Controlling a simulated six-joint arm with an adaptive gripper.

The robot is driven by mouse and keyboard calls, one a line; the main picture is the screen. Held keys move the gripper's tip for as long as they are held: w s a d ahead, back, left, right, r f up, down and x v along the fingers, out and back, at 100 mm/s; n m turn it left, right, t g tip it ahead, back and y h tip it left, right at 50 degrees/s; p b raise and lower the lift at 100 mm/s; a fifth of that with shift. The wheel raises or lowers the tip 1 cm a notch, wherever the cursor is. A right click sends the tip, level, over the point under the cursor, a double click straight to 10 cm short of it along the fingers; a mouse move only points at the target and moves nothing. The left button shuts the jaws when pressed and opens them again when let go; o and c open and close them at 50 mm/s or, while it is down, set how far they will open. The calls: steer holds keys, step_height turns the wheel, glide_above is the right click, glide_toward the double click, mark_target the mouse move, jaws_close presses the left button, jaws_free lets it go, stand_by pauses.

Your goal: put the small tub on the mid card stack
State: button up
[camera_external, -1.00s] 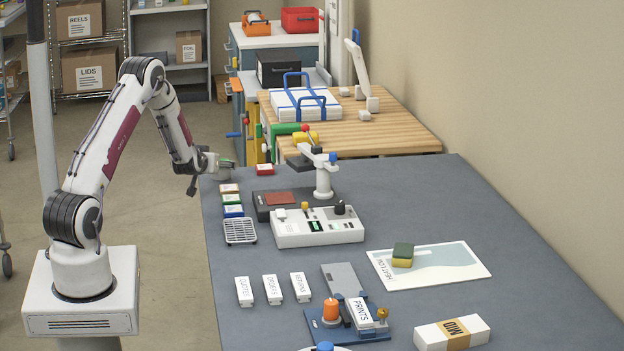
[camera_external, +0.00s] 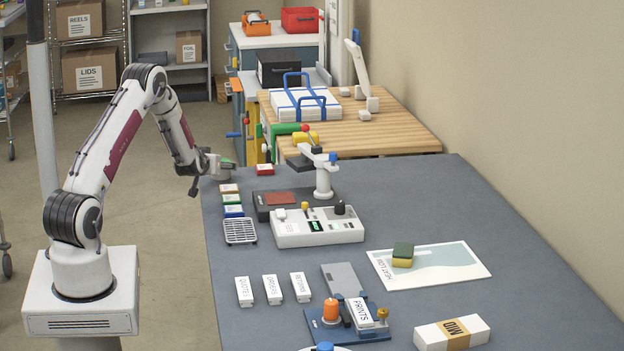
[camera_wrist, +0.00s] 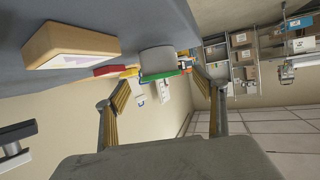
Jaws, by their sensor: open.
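The small tub (camera_external: 227,171), grey with a green rim, is at the far left corner of the grey table. It also shows in the wrist view (camera_wrist: 157,62), centred just past my fingertips. My gripper (camera_external: 214,166) is open beside it, low over the table corner. In the wrist view its two yellow-padded fingers (camera_wrist: 160,92) are spread wide with nothing held between them. Whether a finger touches the tub cannot be told. The mid card stack (camera_external: 428,338), a white block with a tan MID band, lies at the front right of the table.
Small colour-topped boxes (camera_external: 231,199) line the left edge near my gripper; a tan one (camera_wrist: 70,48) is close in the wrist view. A red box (camera_external: 265,169) sits right of the tub. A laminator console (camera_external: 300,238) and a PRINTS holder (camera_external: 376,333) stand between tub and stack.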

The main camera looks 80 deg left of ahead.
steer(key=shift+a, duration=0.1)
stand_by(0.3)
steer(key=shift+x, duration=2.5)
steer(key=shift+r, duration=0.2)
steer(key=c, duration=1.3)
steer(key=shift+r, duration=0.15)
steer(key=shift+r, duration=4.85)
